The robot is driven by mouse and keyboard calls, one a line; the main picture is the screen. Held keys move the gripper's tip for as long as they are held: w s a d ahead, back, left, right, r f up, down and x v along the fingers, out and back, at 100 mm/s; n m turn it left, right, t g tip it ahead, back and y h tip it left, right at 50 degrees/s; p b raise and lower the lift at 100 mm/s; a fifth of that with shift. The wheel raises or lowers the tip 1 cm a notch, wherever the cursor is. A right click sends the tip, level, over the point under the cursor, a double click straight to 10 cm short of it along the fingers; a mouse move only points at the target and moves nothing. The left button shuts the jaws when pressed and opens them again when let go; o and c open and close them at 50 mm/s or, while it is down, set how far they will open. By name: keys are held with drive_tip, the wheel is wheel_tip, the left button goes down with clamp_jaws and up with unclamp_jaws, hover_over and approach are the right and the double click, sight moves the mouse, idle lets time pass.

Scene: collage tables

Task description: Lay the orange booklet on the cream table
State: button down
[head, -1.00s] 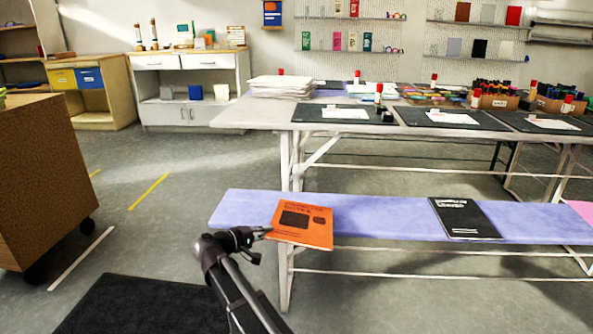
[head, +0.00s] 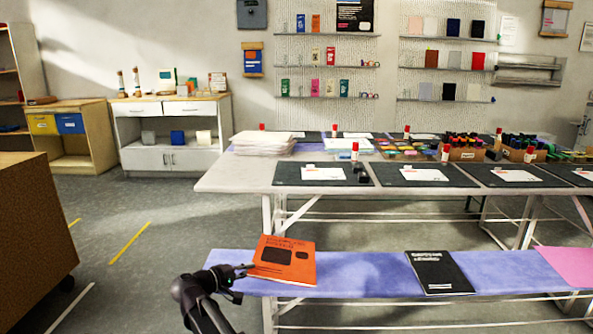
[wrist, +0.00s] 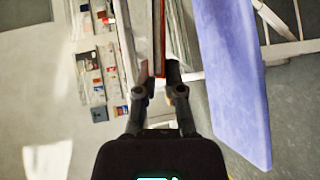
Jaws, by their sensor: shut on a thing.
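The orange booklet (head: 285,262) shows its front cover in the head view, with dark print and a dark panel. My gripper (head: 243,270) is shut on its left edge. The booklet appears held above the left part of the lavender bench, its top edge overlapping past the bench's back edge. In the wrist view the booklet (wrist: 159,40) is seen nearly edge-on as a thin orange-red strip between my fingers (wrist: 160,80). The cream table (head: 228,180) stands behind the bench, its left end bare at the front.
The lavender bench (head: 355,270) carries a black booklet (head: 438,271) and a pink sheet (head: 568,265). The table holds dark mats (head: 290,174) with papers, glue sticks, a paper stack (head: 265,143) and marker boxes (head: 468,154). A brown cabinet (head: 35,225) stands at left.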

wheel_tip(320, 180, up, 38)
drive_tip(key=p, duration=3.7)
drive_tip(key=shift+r, duration=0.15)
